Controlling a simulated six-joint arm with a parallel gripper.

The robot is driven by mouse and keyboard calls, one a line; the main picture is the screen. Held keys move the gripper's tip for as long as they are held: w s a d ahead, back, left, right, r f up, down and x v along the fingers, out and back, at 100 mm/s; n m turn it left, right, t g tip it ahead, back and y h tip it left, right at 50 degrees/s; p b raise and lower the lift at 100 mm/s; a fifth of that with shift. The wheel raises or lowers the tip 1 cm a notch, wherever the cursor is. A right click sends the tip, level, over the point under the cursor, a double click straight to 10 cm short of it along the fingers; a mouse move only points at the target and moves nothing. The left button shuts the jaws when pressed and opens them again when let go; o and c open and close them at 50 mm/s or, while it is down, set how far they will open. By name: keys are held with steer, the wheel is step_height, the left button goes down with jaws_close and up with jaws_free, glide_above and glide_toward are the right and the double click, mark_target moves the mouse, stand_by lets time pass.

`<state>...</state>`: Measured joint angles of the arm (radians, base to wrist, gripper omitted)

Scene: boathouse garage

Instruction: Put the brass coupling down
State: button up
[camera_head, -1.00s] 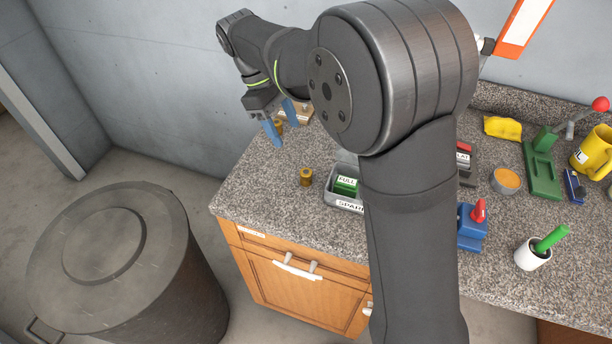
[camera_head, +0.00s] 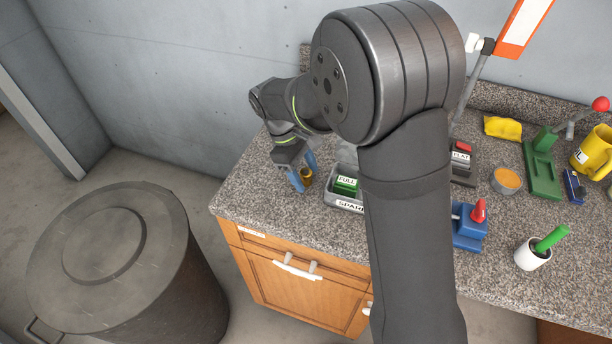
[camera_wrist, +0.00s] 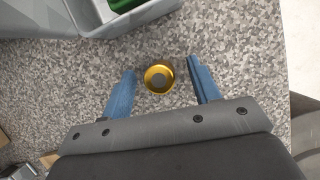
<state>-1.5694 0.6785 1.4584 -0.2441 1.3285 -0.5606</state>
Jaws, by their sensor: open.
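A brass coupling (camera_head: 307,176) stands on the speckled counter, left of the grey tray. In the wrist view the brass coupling (camera_wrist: 159,78) appears as a gold ring with a dark centre. My gripper (camera_head: 304,178) is low over the counter at this coupling. In the wrist view my gripper (camera_wrist: 161,72) is open, with one blue finger on each side of the coupling and a visible gap to both. Whether the fingertips touch the counter I cannot tell.
The grey tray (camera_head: 332,200) with a green block labelled FULL (camera_head: 346,185) stands just right of the coupling. A blue device (camera_head: 470,230) and a white cup (camera_head: 530,255) stand farther right. Bare counter (camera_head: 255,190) lies to the left, ending at an edge.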

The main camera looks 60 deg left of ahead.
steer(key=c, duration=1.2)
steer(key=shift+o, duration=0.2)
